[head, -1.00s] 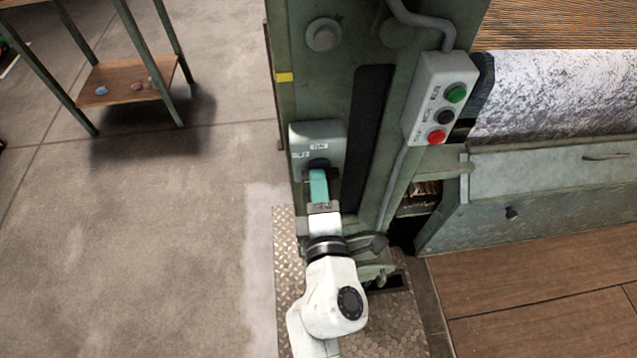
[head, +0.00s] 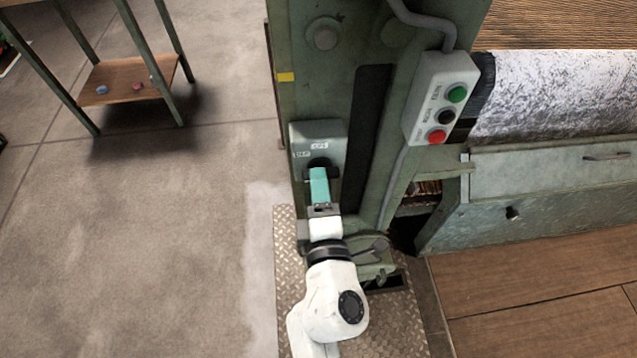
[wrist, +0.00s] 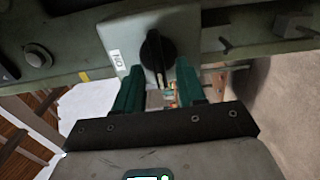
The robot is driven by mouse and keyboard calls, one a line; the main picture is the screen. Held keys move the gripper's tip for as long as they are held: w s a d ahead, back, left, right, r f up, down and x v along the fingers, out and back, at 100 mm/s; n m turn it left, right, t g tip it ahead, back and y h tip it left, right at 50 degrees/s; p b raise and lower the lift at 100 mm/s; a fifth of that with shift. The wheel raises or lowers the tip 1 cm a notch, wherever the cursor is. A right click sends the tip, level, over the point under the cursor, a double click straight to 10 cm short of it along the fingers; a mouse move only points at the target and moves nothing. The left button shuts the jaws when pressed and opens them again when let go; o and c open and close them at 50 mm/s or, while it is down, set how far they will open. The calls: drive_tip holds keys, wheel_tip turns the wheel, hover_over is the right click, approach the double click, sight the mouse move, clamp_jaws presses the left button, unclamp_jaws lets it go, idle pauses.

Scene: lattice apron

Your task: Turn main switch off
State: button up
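The main switch is a black rotary knob (wrist: 158,52) on a grey-green box (head: 317,133) fixed to the machine's green upright. In the wrist view the knob's grip bar points down the picture toward my gripper. A white label (wrist: 116,61) sits left of the knob. My gripper (wrist: 161,82) has two teal fingers spread apart, one on each side below the knob, with a visible gap between them. In the head view the gripper (head: 319,180) is right in front of the knob, hiding part of it. Contact with the knob cannot be told.
A grey button box (head: 440,98) with green, black and red buttons is on the upright to the right. A conduit runs down beside it. A metal tread plate (head: 285,270) lies below. A small table with a wooden shelf (head: 128,78) stands at upper left; the floor between is clear.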

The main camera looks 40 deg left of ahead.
drive_tip(key=p+v, duration=0.1)
drive_tip(key=v, duration=0.9)
drive_tip(key=shift+s, duration=0.1)
